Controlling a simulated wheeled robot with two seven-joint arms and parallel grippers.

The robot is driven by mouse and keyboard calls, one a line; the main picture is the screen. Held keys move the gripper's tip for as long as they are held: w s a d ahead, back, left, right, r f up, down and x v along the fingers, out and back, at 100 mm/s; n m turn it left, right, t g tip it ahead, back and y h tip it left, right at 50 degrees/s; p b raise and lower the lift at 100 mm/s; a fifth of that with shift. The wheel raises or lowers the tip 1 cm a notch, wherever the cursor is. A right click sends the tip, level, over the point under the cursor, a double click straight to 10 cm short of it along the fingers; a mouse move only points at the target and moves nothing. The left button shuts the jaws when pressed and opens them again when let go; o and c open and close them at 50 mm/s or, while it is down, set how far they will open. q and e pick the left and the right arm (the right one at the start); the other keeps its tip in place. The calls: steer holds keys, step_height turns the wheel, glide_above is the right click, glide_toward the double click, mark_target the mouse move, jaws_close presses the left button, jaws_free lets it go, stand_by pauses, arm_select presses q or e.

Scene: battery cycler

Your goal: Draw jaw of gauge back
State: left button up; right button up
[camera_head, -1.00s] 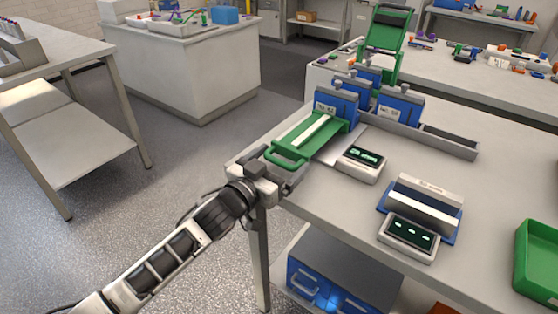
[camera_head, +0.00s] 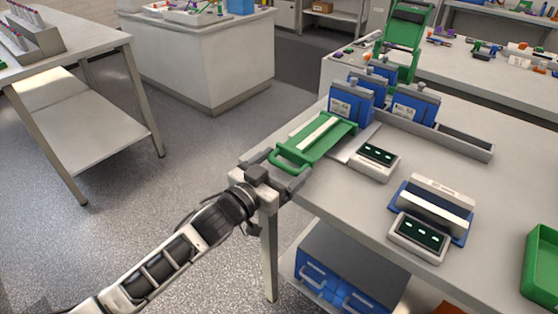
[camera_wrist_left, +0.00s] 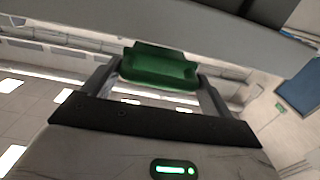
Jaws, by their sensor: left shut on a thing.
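The gauge has a green sliding jaw (camera_head: 322,138) with a pale strip along its top and a looped green handle at its near left end, by the table edge. Blue blocks with labels (camera_head: 350,103) stand just behind its far end. My left gripper (camera_head: 284,170) is shut on the green handle, which also shows between its two fingers in the left wrist view (camera_wrist_left: 160,69). The fingers partly hide the handle in the head view. A small display unit (camera_head: 376,160) sits right of the jaw. My right gripper is not in view.
A second display (camera_head: 418,234) with a blue-based holder (camera_head: 434,205) stands further right, near a green tray (camera_head: 541,265). A grey rail (camera_head: 462,142) runs behind. Open floor (camera_head: 180,180) lies left of the table edge.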

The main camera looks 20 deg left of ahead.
arm_select(q)
steer(key=o, duration=1.1)
steer(key=shift+f, duration=0.1)
steer(key=shift+c, duration=0.2)
steer(key=shift+s+a, duration=0.1)
steer(key=b+v, duration=0.1)
steer(key=v, duration=1.5)
steer(key=s+d+f+n+g+y, duration=0.1)
steer(key=s+d+f+g+y, duration=0.1)
steer(key=f, duration=0.6)
steer(key=s+d+f+n+g+y, duration=0.1)
steer(key=s+f+g, duration=0.3)
steer(key=f, duration=0.5)
steer(key=shift+s+d+f+y, duration=0.25)
steer(key=shift+s+d+y, duration=0.5)
steer(key=shift+s, duration=0.45)
